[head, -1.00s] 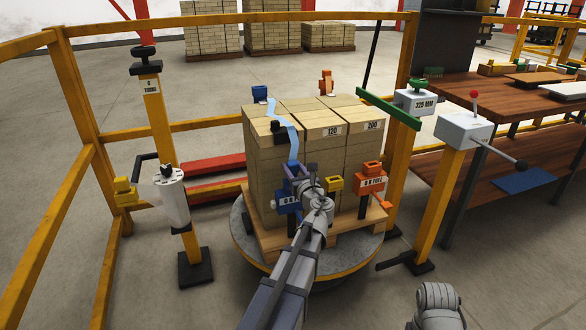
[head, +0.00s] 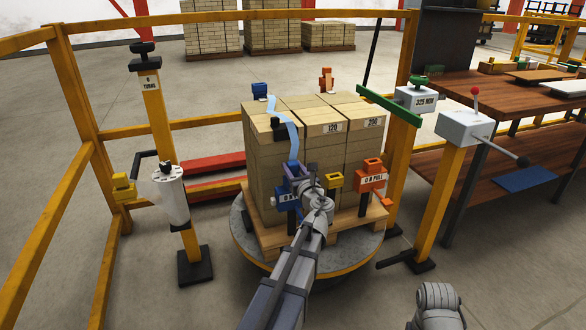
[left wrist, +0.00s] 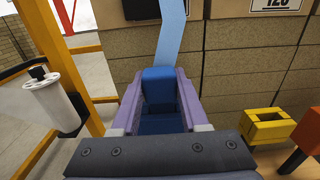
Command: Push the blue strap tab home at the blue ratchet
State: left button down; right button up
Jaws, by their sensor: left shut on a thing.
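The light blue strap (head: 284,122) runs over the top of the brick stack (head: 270,185) and down its front face. It also shows in the left wrist view (left wrist: 172,35). My left gripper (head: 303,172) is at the blue ratchet (head: 282,201) at the stack's front left. In the left wrist view its purple fingers (left wrist: 160,105) are shut on the blue tab (left wrist: 159,85) at the strap's lower end. The blue ratchet is partly hidden by the gripper, and I cannot tell how deep the tab sits. My right gripper is not in view.
An orange ratchet (head: 371,176) and a yellow block (head: 335,180) stand right of the gripper. The stack rests on a pallet on a round turntable (head: 345,262). A yellow post with a white roll (head: 170,195) stands left. Yellow rails (head: 75,120) surround the cell.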

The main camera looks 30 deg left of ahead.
pick_arm(q)
jog(key=shift+f+b, duration=0.35)
jog(key=shift+f, duration=0.15)
jog(key=shift+c, duration=1.7)
grip_release()
jog(key=v, duration=0.7)
jog(key=shift+s+d, duration=0.25)
jog(key=shift+s, duration=0.05)
